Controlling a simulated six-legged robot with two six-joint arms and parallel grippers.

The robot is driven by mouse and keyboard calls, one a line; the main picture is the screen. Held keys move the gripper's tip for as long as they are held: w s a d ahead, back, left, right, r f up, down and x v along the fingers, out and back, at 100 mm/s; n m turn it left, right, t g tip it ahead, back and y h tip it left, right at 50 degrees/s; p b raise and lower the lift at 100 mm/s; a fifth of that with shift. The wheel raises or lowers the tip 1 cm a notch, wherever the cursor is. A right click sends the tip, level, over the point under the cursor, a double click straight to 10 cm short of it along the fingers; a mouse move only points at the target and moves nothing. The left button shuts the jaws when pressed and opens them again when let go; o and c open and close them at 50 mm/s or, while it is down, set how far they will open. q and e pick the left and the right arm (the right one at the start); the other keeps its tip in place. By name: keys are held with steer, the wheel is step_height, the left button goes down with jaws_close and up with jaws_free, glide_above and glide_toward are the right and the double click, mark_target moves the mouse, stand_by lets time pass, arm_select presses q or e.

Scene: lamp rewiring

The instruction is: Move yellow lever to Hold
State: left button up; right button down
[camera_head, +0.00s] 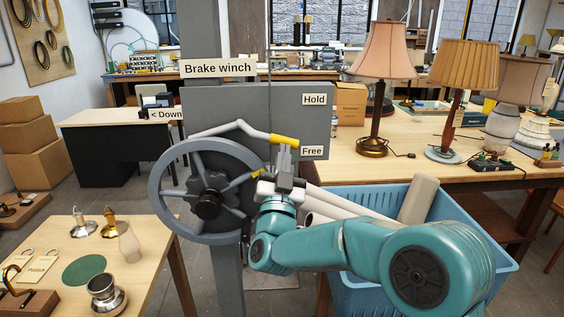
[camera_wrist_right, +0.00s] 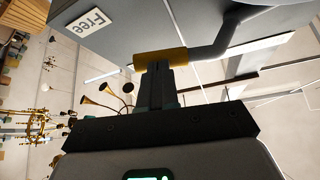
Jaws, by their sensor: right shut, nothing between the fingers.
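The lever (camera_head: 232,129) is a bent grey bar above the brake winch's handwheel, with a yellow grip (camera_head: 284,140) at its right end. The grip is just above the height of the "Free" label (camera_head: 312,151) and below the "Hold" label (camera_head: 314,99). My right gripper (camera_head: 285,157) is shut and empty, directly below the yellow grip. In the right wrist view the closed fingertips (camera_wrist_right: 157,72) meet the underside of the yellow grip (camera_wrist_right: 160,58) or nearly so; contact is hard to tell. My left gripper is not in view.
The grey handwheel (camera_head: 208,192) stands left of my right gripper, in front of the winch panel (camera_head: 230,105). A blue bin (camera_head: 375,197) with pale rolls is behind my right arm. Lamps stand on the right workbench (camera_head: 345,168). A small table (camera_head: 140,240) is at lower left.

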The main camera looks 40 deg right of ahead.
step_height(320, 180, up, 6)
steer(key=d+n+t+y+b, duration=0.1)
steer(key=n+t+y+b, duration=0.3)
steer(key=n+y, duration=0.4)
steer(key=shift+s+r+n+y+b, duration=0.15)
steer(key=shift+s+n+y+b, duration=0.2)
steer(key=shift+n, duration=2.15)
